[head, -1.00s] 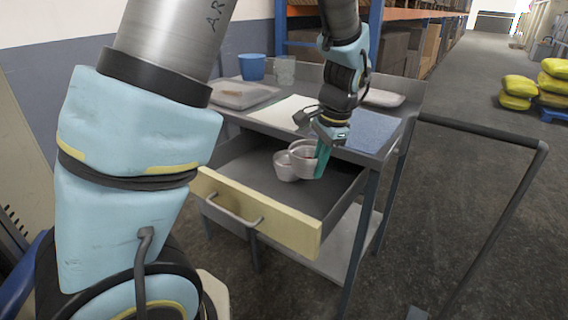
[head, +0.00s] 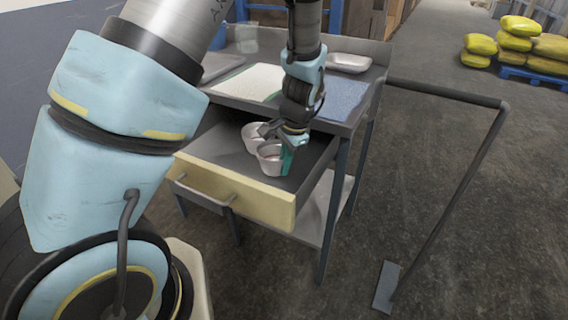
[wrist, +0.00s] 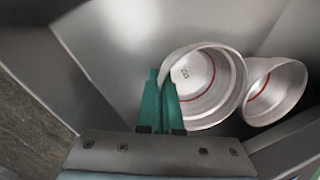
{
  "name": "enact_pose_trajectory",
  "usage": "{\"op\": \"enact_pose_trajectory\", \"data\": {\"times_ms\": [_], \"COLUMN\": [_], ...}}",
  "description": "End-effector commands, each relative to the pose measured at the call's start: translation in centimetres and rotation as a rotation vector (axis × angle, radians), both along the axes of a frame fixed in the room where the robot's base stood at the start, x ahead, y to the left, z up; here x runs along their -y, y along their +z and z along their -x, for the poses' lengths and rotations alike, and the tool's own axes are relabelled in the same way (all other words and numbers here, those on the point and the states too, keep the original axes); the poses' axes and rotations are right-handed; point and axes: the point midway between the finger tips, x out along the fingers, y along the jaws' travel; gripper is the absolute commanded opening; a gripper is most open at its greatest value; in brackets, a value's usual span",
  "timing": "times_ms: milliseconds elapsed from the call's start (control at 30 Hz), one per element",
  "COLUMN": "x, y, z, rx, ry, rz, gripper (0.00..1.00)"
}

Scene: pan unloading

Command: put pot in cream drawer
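The drawer with the cream front (head: 240,196) is pulled open under the worktop. A silvery metal pot (head: 268,161) with a red line inside is upright in the drawer; in the wrist view it (wrist: 215,90) shows from above. My gripper (head: 287,157) reaches down into the drawer at the pot's right side. In the wrist view, my gripper's teal fingers (wrist: 163,95) are close together at the pot's rim, with the pot wall between them. I cannot tell whether the pot's base touches the drawer floor. A second similar pot (wrist: 277,92) stands right beside it, also in the drawer (head: 253,134).
The worktop holds a white sheet (head: 250,81), a blue mat (head: 343,97) and a metal tray (head: 348,63). A dark rail (head: 445,93) stands to the right. Yellow sacks (head: 520,27) lie far off. The drawer's front part is bare.

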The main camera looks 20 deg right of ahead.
Motion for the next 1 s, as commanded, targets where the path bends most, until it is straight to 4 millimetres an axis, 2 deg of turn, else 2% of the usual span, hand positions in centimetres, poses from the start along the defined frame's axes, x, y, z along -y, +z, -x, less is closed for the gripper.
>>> {"op": "enact_pose_trajectory", "data": {"times_ms": [267, 533, 800, 1000], "x": [0.0, 0.0, 0.0, 0.4], "y": [-0.3, -0.2, 0.0, 1.8], "z": [0.0, 0.0, 0.0, 0.2], "rx": [0.0, 0.0, 0.0, 0.002], "ry": [0.0, 0.0, 0.0, -0.002], "rz": [0.0, 0.0, 0.0, 0.004], "gripper": [0.0, 0.32, 0.32, 0.32]}}
